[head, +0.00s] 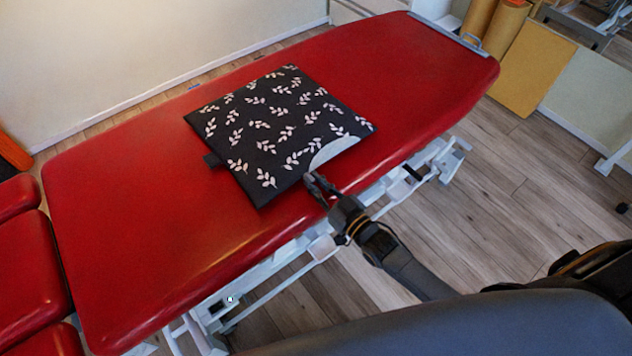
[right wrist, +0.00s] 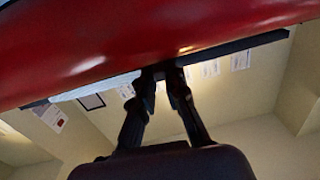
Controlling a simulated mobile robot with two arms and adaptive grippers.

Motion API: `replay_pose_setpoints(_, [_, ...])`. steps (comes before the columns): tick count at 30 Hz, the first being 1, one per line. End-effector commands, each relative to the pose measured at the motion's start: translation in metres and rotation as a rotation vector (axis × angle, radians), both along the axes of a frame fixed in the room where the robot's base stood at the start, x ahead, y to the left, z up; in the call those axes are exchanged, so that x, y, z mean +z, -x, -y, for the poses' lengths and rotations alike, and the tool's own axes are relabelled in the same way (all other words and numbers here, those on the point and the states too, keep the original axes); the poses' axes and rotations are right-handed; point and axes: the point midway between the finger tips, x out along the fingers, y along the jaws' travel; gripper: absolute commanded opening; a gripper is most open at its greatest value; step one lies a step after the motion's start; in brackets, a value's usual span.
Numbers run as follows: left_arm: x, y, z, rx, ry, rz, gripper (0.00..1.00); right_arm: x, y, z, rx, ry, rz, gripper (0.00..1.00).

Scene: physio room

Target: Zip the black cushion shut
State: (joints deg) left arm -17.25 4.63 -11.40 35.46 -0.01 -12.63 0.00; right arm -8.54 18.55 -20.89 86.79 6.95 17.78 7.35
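The black cushion (head: 265,125) with white leaf sprigs lies flat on the red treatment table (head: 130,210). Its front right edge gapes, showing a pale filling (head: 335,150) toward the right corner; left of my gripper that edge looks closed. My right gripper (head: 314,181) is at this edge, where the gap begins. Its fingers are drawn close together, apparently on the small zip pull, which they hide. In the right wrist view the fingertips (right wrist: 163,74) meet the cushion edge (right wrist: 235,47), with the pale strip (right wrist: 95,88) to their left. My left gripper is out of view.
The red table is bare around the cushion. Its white frame (head: 440,160) shows below the near side. Red padded sections (head: 30,260) stand at the left. Yellow mats or rolls (head: 530,70) stand by the wall at the upper right. Wooden floor is open at the right.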

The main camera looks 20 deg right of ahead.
Motion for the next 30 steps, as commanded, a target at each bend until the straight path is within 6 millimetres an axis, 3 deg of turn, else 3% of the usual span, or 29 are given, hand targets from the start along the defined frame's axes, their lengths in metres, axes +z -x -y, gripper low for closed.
replay_pose_setpoints(9, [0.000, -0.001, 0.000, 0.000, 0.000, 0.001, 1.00, 0.000, 0.000, 0.001, 0.000, 0.001, 0.000, 0.00])
replay_pose_setpoints(14, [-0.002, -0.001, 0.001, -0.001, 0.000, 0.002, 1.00, -0.001, -0.005, 0.012, 0.000, 0.005, 0.002, 0.00])
replay_pose_setpoints(30, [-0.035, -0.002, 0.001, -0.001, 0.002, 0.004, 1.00, -0.003, -0.052, 0.130, -0.001, 0.005, 0.003, 0.00])
